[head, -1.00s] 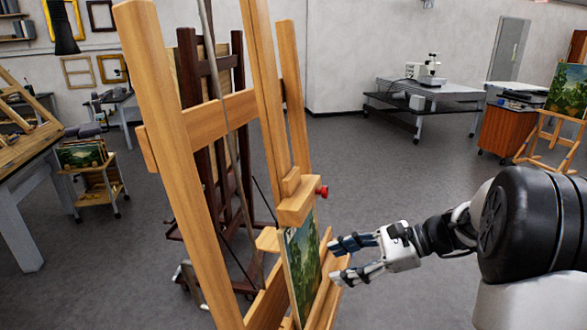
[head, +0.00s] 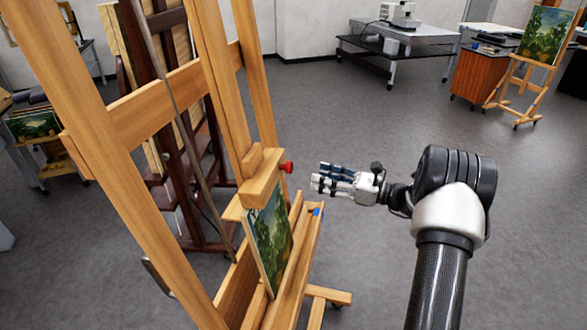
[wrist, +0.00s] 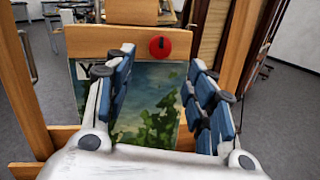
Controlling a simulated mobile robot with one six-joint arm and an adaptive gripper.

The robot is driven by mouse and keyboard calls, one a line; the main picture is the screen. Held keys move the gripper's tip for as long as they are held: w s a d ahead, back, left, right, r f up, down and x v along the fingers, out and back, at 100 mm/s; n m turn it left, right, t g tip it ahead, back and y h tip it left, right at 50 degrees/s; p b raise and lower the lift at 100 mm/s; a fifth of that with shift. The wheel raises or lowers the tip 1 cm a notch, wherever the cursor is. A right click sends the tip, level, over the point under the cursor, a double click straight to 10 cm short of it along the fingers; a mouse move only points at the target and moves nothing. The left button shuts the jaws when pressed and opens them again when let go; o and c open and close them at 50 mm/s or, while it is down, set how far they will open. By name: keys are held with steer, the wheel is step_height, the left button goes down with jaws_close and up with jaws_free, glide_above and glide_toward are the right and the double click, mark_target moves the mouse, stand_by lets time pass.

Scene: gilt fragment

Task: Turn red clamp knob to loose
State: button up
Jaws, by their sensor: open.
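The red clamp knob (head: 287,167) sticks out from the upper wooden clamp block (head: 262,185) of the near easel. In the wrist view the red knob (wrist: 160,47) is round with a dark mark near its centre. It lies ahead of and above the gap between my fingers. My gripper (head: 318,178) is open and empty, to the right of the knob and apart from it. It also shows in the wrist view (wrist: 165,85), with blue-padded fingers on both sides. A landscape painting (head: 270,237) is held below the clamp block.
The easel's wooden posts (head: 205,80) and lower ledge (head: 300,265) stand close to my gripper. A dark easel (head: 165,100) is behind. A table (head: 385,55) and a small easel with a painting (head: 545,38) are far back. The floor between is clear.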

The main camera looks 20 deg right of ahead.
mark_target(292, 169)
steer(key=x, duration=0.9)
steer(key=shift+w+a, duration=0.2)
steer(key=shift+w, duration=0.05)
steer(key=c, duration=1.1)
steer(key=shift+o, duration=0.2)
